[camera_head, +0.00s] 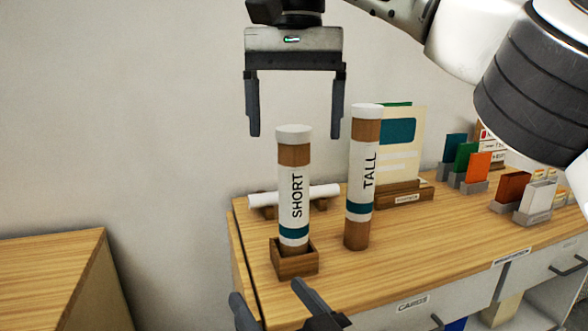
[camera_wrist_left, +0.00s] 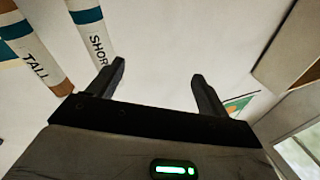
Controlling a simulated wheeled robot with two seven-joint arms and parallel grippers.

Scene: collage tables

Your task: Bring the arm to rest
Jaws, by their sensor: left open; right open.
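My right gripper (camera_head: 296,126) hangs from the top of the head view, open, with its fingers pointing down and nothing held. It is just above and around the white cap of the SHORT tube (camera_head: 294,185) in the picture; contact cannot be told. My left gripper (camera_head: 268,291) is at the bottom edge of the head view, open and empty, near the table front. It also shows open in the left wrist view (camera_wrist_left: 158,70). The SHORT tube stands upright in a wooden holder (camera_head: 296,266). The TALL tube (camera_head: 360,225) stands upright to its right.
The wooden table (camera_head: 440,235) carries a white roll (camera_head: 262,198) on a rack, a cream card stand (camera_head: 405,165) and several coloured cards in grey holders (camera_head: 475,185). Another wooden surface (camera_head: 45,265) is at the left. My arm covers the upper right.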

